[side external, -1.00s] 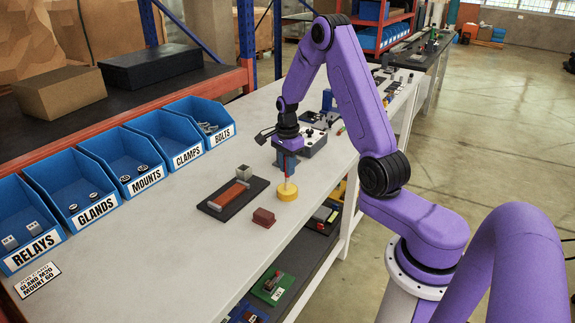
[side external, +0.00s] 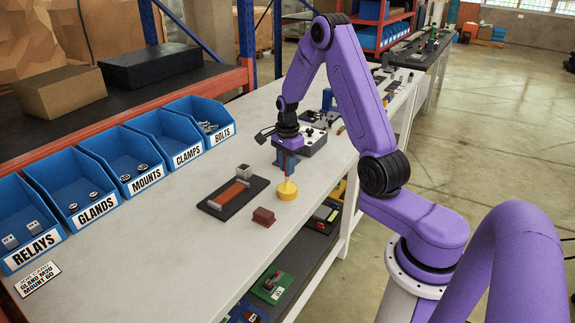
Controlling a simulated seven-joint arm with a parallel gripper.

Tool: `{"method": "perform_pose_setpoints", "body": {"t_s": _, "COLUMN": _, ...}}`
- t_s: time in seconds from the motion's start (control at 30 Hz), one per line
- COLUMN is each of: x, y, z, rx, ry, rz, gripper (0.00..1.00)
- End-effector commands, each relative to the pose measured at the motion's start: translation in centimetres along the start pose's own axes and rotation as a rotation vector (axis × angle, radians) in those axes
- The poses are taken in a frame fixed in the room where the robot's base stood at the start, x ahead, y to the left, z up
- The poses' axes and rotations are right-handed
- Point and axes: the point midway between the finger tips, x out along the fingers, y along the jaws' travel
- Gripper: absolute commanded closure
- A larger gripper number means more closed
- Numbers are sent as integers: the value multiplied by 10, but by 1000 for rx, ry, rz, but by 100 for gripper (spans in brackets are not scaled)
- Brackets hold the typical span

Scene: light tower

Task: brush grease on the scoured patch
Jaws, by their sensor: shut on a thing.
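My gripper (side external: 285,164) is shut on a thin brush (side external: 287,180) with a reddish handle. The brush points down, its tip at the top of a small round yellow tin (side external: 287,194); I cannot tell how deep the tip is. The scoured patch seems to be the orange-brown strip (side external: 234,192) on a dark flat plate (side external: 213,206), left of the tin. The gripper is to the right of the plate and above the bench.
A small pale cube (side external: 243,170) is at the plate's far end. A grey box with knobs (side external: 313,141) stands behind the gripper. Blue labelled bins (side external: 130,160) line the left. The near bench (side external: 150,250) is clear.

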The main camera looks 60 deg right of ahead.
Motion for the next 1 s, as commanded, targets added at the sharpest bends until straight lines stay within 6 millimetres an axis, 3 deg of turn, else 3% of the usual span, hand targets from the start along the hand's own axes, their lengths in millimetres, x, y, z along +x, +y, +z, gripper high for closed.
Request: {"method": "perform_pose_setpoints", "body": {"t_s": 1.0, "x": -63, "y": 0, "z": 0, "rx": 0, "ry": 0, "rz": 0, "gripper": 100}}
